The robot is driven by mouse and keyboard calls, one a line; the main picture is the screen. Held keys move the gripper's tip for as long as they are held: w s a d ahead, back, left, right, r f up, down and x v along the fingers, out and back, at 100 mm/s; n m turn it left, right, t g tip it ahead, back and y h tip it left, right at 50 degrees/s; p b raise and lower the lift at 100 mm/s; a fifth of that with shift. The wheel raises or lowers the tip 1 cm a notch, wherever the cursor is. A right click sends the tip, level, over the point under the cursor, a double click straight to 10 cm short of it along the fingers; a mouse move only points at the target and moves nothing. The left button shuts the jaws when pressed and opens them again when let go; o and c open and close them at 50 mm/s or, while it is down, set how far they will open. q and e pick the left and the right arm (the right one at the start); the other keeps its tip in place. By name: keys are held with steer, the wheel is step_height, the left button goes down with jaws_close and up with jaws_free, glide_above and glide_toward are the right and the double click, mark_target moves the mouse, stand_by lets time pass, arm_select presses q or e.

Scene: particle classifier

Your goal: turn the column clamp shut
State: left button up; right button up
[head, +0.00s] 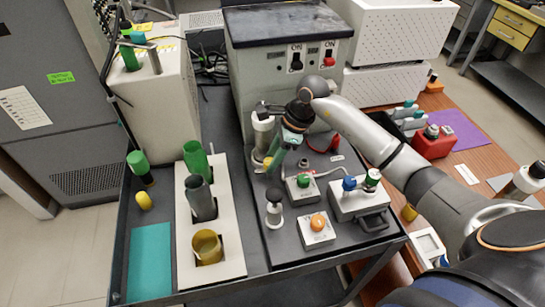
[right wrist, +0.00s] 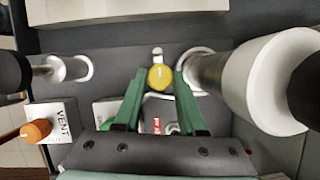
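A round yellow knob (right wrist: 161,77) with a pale line on its face, which looks like the column clamp, sits beside a white and grey column (right wrist: 262,80) in the right wrist view. In the head view the knob (head: 267,162) is a small yellow patch, partly hidden by my gripper, near the column (head: 263,132). My right gripper (right wrist: 160,82) is open, its green fingers pointing at the knob with one on each side. I cannot tell whether they touch it. In the head view the right gripper (head: 273,160) points down to the cart top. My left gripper is not in view.
An orange knob on a white VENT box (head: 318,222), a green-button box (head: 303,186) and a small black-topped post (head: 274,207) stand close by. A white rack (head: 230,262) with several containers is at left. A grey cabinet (head: 288,75) with switches stands behind.

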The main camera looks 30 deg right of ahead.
jaws_close()
steer(key=shift+m, duration=0.3)
steer(key=m+t, duration=0.1)
steer(key=m, duration=0.1)
steer(key=shift+s+m+h, duration=0.1)
steer(key=shift+m+h, duration=0.2)
steer(key=m+t+h, duration=0.1)
steer(key=m, duration=0.2)
steer(key=shift+a+m+b, duration=0.15)
steer(key=shift+m+b, duration=0.15)
steer(key=shift+b, duration=0.1)
steer(key=m+h+b, duration=0.1)
steer(key=m, duration=0.1)
steer(key=m+h, duration=0.1)
steer(key=m, duration=0.2)
steer(key=shift+a+m+t+b, duration=0.2)
steer(key=shift+m+t+b, duration=0.1)
steer(key=shift+t+b, duration=0.1)
steer(key=m+h+b, duration=0.1)
steer(key=m+h, duration=0.1)
steer(key=m, duration=0.3)
steer(key=shift+a+m+b, duration=0.15)
steer(key=shift+m+b, duration=0.15)
steer(key=shift+b, duration=0.1)
steer(key=shift+r, duration=0.1)
steer(key=shift+o, duration=1.7)
jaws_free()
